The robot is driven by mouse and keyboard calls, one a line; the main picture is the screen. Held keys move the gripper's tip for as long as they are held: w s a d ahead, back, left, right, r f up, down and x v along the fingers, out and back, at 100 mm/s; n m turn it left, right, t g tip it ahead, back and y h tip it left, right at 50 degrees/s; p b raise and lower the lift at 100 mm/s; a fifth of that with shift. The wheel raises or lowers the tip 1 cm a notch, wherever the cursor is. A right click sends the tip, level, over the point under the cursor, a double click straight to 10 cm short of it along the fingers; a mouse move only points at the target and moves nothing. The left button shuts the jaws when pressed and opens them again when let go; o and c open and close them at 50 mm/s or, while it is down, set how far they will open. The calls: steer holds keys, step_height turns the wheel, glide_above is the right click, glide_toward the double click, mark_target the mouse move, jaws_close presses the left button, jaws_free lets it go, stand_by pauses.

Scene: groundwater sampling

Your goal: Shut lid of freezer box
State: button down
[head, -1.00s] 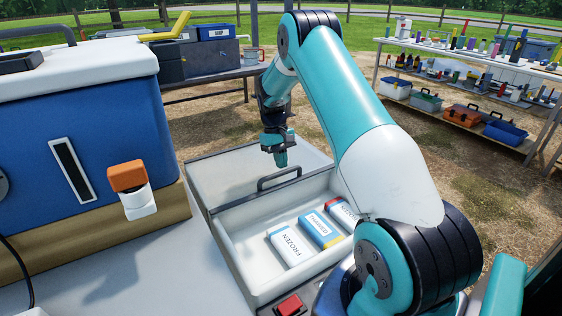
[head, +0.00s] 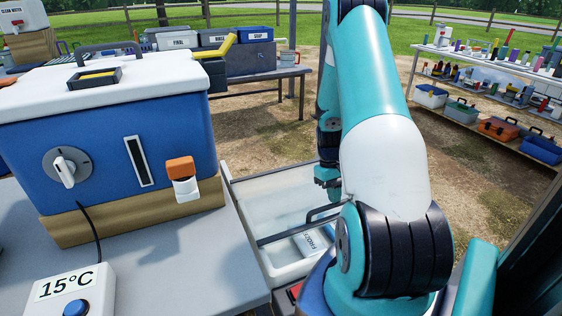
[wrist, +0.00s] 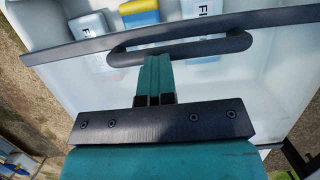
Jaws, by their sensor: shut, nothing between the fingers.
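The freezer box is a white open-topped bin (head: 276,270) at lower centre in the head view. Its pale lid (head: 275,192) has a dark edge bar and a dark loop handle (head: 322,211). The lid covers the far part, leaving the near part open. The handle crosses the wrist view (wrist: 205,47), with white and yellow packs beyond it. My gripper (head: 328,178) is over the lid, partly hidden by my arm. In the wrist view its closed fingers (wrist: 153,62) reach the handle from the lid side, not around it; contact is not certain.
A frozen pack (head: 316,241) lies in the box close to the edge bar. A blue cooler (head: 100,140) with an orange-and-white tap (head: 183,180) stands on the grey table to the left. Shelves (head: 480,95) stand at right, a bench (head: 250,82) behind. Grass and dirt between are open.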

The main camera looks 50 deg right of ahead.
steer(key=s+a+p, duration=0.1)
steer(key=s+a, duration=0.2)
steer(key=s, duration=0.4)
steer(key=shift+a, duration=0.2)
steer(key=shift+f, duration=0.1)
